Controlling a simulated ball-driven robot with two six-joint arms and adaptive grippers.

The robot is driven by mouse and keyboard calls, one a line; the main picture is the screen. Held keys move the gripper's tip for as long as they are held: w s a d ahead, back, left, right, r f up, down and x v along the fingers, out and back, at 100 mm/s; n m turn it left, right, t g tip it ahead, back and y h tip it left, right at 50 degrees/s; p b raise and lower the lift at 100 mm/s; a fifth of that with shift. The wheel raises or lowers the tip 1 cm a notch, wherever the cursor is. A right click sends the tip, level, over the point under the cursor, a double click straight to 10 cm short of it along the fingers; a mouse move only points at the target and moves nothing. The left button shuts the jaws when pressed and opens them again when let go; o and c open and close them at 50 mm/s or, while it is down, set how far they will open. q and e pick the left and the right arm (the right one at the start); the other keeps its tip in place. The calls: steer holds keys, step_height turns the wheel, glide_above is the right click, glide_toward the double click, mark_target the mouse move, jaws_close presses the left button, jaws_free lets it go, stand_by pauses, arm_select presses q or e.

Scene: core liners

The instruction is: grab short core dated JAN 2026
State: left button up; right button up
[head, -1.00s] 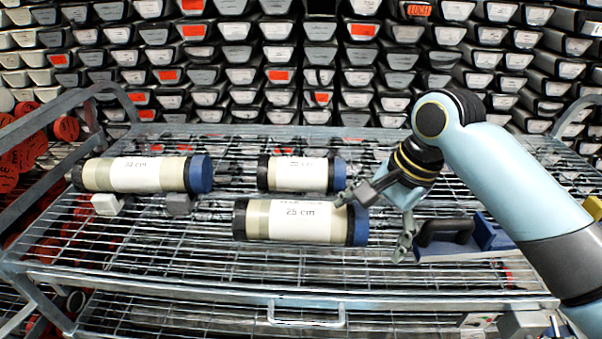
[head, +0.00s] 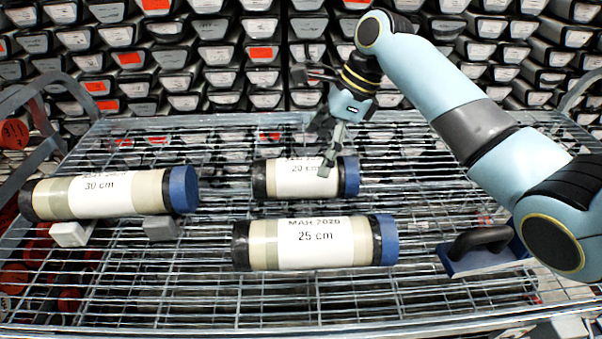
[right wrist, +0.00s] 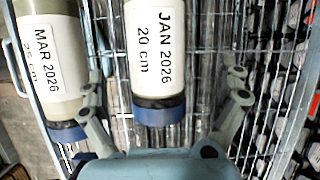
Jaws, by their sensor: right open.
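The short core labelled JAN 2026, 20 cm (right wrist: 155,50) lies in the right wrist view between my open right gripper's fingers, its blue-capped end toward the palm. In the head view this short core (head: 275,178) lies on the wire rack behind the 25 cm core. My right gripper (head: 322,150) is open above its right half and hides part of the label. In the right wrist view the right gripper (right wrist: 165,100) has one finger on each side of the core, with no visible grip on it. My left gripper is not in view.
The MAR 2026, 25 cm core (head: 262,245) lies in front, close to one finger in the wrist view. A 30 cm core (head: 145,190) lies at left by grey blocks (head: 70,234). A dark-handled blue tool (head: 478,250) is at right. Stacked trays fill the back.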

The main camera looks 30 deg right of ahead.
mark_target(305, 174)
steer(key=shift+x, duration=0.95)
steer(key=shift+a+f, duration=0.2)
steer(key=shift+f, duration=0.2)
steer(key=x, duration=0.4)
steer(key=shift+a+f+b, duration=0.25)
steer(key=shift+f+b, duration=0.05)
steer(key=shift+b, duration=0.05)
steer(key=shift+s, duration=0.1)
steer(key=c, duration=1.6)
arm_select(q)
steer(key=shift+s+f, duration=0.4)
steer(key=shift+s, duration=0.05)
arm_select(e)
steer(key=shift+r, duration=0.1)
steer(key=shift+r, duration=0.1)
